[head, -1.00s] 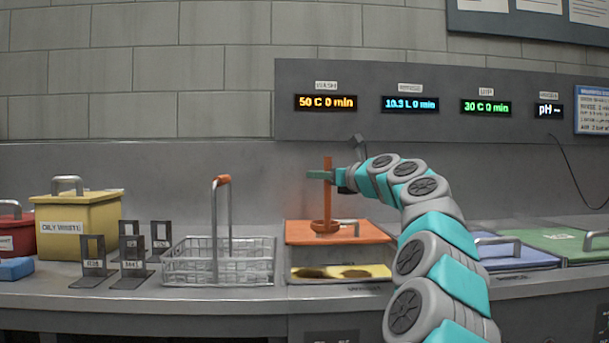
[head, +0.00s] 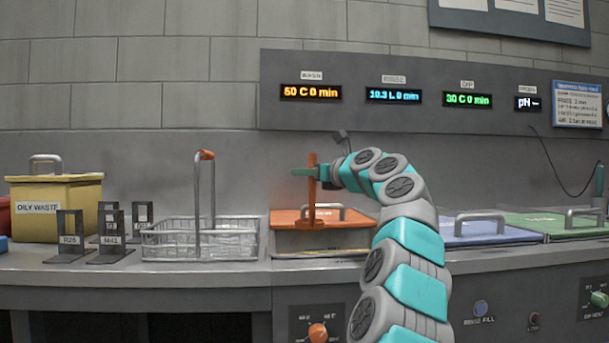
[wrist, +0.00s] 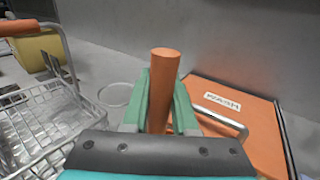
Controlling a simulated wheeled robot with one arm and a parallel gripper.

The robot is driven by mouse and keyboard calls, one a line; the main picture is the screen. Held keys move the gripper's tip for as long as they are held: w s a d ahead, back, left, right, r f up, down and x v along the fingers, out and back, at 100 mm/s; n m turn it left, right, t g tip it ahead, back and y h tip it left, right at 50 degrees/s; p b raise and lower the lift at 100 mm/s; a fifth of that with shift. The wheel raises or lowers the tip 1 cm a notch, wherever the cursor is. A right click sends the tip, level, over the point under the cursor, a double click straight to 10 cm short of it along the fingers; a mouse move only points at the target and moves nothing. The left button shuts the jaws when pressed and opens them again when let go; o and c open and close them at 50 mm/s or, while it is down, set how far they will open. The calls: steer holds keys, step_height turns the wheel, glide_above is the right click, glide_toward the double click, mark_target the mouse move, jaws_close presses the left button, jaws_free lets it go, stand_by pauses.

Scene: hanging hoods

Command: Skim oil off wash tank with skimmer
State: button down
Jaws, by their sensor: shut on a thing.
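My gripper (head: 312,173) is shut on the orange handle of the skimmer (head: 311,208) and holds it upright. In the wrist view my gripper (wrist: 158,105) has its green fingers on either side of the skimmer handle (wrist: 163,75). The skimmer's lower end shows in front of the orange lid of the wash tank (head: 345,216); I cannot tell whether it touches. The lid, labelled WASH, also shows right of my gripper in the wrist view (wrist: 245,120). The oil surface cannot be made out now. The yellow OILY WASTE container (head: 75,210) stands far left with its lid on.
A wire basket (head: 200,240) with a tall orange-gripped handle stands just left of the wash tank. Several dark labelled stands (head: 72,238) are farther left. Blue (head: 485,231) and green (head: 570,226) lidded tanks lie right. A display panel (head: 430,70) is behind.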

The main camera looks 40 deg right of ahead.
mark_target(304, 221)
step_height(304, 221, down, 3)
steer(key=shift+a+r, duration=0.1)
steer(key=shift+r, duration=0.1)
steer(key=shift+f+b, duration=1.2)
steer(key=shift+f, duration=3)
